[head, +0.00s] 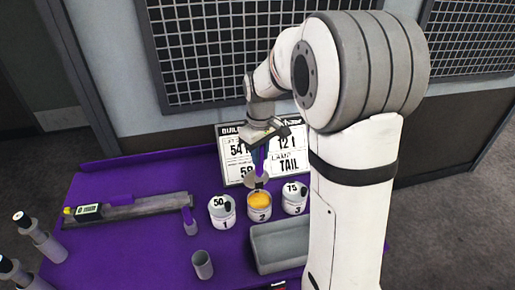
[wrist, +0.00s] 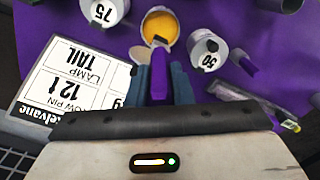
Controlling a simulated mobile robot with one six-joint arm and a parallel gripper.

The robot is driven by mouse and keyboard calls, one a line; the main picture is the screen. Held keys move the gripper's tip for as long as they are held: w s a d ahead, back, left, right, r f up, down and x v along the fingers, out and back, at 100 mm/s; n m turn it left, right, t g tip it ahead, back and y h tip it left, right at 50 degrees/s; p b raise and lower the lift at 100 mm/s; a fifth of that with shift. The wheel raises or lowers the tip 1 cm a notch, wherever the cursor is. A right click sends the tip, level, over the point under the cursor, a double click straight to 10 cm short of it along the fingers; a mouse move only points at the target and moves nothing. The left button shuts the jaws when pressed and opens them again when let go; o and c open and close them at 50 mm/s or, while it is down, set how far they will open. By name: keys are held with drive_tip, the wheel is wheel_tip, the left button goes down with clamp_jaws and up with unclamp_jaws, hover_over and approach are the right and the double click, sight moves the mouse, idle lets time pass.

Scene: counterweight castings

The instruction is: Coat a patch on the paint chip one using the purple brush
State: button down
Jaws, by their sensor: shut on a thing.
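My gripper (head: 258,146) points down above the purple table and is shut on the purple brush (wrist: 158,88). The brush also shows below the jaws in the head view (head: 260,162). Its dark tip reaches the open tub numbered 2 (head: 259,214), which holds yellow paint (wrist: 160,27). I cannot tell whether the tip touches the paint. Tub 1 (head: 222,217) and tub 3 (head: 294,205) stand on either side, marked 50 and 75. A pale grey disc (wrist: 140,54) shows beside the brush. I cannot make out a paint chip labelled one.
A white placard (head: 232,166) stands behind the tubs. A grey bin (head: 259,258) and grey cup (head: 203,264) stand in front. Bottles (head: 45,240) stand at the left edge.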

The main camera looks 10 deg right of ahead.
sight(260, 174)
drive_tip(key=shift+f+b, duration=1.85)
drive_tip(key=shift+f, duration=1.05)
drive_tip(key=shift+s+f+b, duration=0.1)
drive_tip(key=shift+f+b, duration=0.35)
drive_tip(key=shift+f, duration=0.05)
drive_tip(key=shift+r+p, duration=2.45)
drive_tip(key=shift+r, duration=1.1)
